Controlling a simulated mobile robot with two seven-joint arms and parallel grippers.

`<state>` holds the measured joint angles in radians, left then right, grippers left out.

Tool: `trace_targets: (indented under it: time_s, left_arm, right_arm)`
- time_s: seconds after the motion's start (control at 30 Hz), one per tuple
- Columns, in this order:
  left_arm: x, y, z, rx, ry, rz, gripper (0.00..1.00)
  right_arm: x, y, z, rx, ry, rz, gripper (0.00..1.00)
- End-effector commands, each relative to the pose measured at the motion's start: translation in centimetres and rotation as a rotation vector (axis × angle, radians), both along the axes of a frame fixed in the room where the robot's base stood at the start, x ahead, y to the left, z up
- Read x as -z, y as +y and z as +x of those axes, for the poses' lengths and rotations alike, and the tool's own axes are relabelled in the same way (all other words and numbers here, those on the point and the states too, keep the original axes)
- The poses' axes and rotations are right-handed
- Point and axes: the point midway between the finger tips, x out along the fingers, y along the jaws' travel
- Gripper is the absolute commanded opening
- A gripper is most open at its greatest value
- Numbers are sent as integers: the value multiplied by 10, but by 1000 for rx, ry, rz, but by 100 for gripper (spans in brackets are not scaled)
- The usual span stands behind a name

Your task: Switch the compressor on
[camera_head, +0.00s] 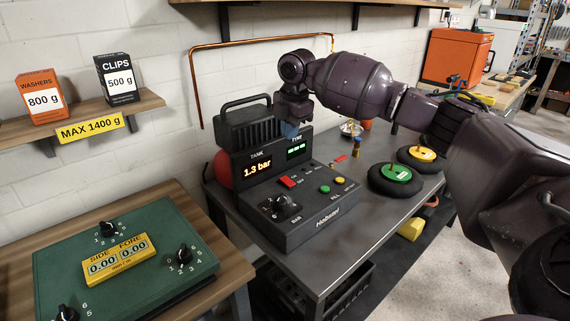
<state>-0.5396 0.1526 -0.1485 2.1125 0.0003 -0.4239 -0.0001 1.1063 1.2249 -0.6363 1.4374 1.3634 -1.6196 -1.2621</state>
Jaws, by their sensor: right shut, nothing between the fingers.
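The dark grey compressor console (310,228) stands on the metal table. Its TANK display (257,170) is lit and reads 1.3 bar, and the TYRE display (297,149) glows green. A red switch (288,181) sits on the sloping top, with a black knob (281,207), a green button (325,189) and a yellow button (338,178). I cannot tell the red switch's position. My right gripper (289,130) points down at the top of the display panel, above and behind the red switch. It is shut and empty; whether it touches the panel is unclear. My left gripper is out of view.
A copper pipe (240,43) runs along the wall. A green panel with knobs (70,270) is at the lower left. My right arm spans the right side.

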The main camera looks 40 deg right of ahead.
Motion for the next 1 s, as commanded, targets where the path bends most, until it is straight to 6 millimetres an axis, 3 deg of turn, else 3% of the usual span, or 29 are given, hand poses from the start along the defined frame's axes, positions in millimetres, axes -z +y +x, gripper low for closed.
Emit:
trace_targets:
  time_s: [0.4,0.7,1.0]
  left_arm:
    - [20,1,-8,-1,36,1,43]
    - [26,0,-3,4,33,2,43]
    - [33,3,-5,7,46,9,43]
  right_arm:
    - [64,1,8,-1,7,-2,0]
    - [114,2,16,-1,5,-1,0]
    - [137,2,19,-1,0,-2,0]
